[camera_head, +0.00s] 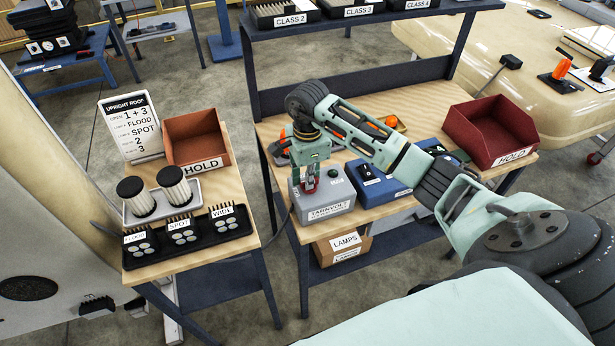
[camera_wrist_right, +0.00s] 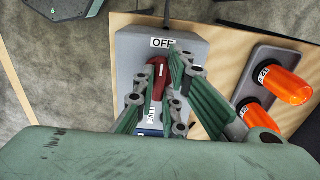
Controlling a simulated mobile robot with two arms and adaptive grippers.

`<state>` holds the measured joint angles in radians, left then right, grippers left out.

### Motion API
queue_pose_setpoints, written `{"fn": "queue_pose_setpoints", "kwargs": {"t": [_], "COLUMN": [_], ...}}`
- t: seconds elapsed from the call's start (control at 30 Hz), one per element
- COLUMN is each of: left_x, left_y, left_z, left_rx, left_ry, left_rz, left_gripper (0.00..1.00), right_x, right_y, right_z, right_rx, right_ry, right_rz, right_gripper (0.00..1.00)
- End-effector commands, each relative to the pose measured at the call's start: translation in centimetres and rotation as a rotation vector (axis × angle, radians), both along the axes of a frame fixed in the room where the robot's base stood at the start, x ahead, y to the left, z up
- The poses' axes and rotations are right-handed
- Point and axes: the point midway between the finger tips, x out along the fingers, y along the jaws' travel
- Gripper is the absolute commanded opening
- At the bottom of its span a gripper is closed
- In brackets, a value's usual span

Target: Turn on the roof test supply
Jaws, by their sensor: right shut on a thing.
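The roof test supply, a grey box labelled TARNVOLT (camera_head: 340,201), stands at the left end of the wooden bench. It also shows in the right wrist view (camera_wrist_right: 197,48). A red switch handle (camera_wrist_right: 154,76) sits on its top, between an OFF label (camera_wrist_right: 162,43) and a partly hidden LIVE label (camera_wrist_right: 152,115). My right gripper (camera_head: 311,184) reaches down over the box. Its fingers (camera_wrist_right: 156,85) are shut on the red handle, one on each side. The fingers hide part of the handle. My left gripper is out of view.
Two orange beacons (camera_wrist_right: 279,85) lie on a grey tray beside the supply. A blue unit (camera_head: 378,183) stands to its right. Red HOLD bins stand on the right (camera_head: 492,130) and on the left table (camera_head: 196,138). A LAMPS carton (camera_head: 342,250) is on the lower shelf.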

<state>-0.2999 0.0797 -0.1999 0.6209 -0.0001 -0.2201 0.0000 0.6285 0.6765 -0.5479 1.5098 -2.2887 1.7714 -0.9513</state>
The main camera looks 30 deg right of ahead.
Motion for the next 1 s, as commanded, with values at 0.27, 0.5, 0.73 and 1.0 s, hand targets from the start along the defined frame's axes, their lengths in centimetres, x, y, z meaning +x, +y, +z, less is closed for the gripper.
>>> {"fn": "queue_pose_setpoints", "kwargs": {"t": [0.27,0.5,0.73,1.0], "left_x": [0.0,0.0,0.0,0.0], "left_y": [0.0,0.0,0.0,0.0], "left_z": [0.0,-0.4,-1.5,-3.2], "left_rx": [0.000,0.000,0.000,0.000], "left_ry": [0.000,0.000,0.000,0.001], "left_rz": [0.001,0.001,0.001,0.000], "left_gripper": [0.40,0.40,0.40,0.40], "right_x": [0.0,0.0,0.1,0.3], "right_y": [0.0,0.0,-0.1,-0.2], "right_z": [0.0,0.0,-0.2,-0.2], "right_rx": [0.000,0.000,-0.001,0.000], "right_ry": [0.000,0.000,-0.002,-0.002], "right_rz": [0.000,-0.039,-0.169,-0.412], "right_gripper": [0.00,0.00,0.00,0.00]}}
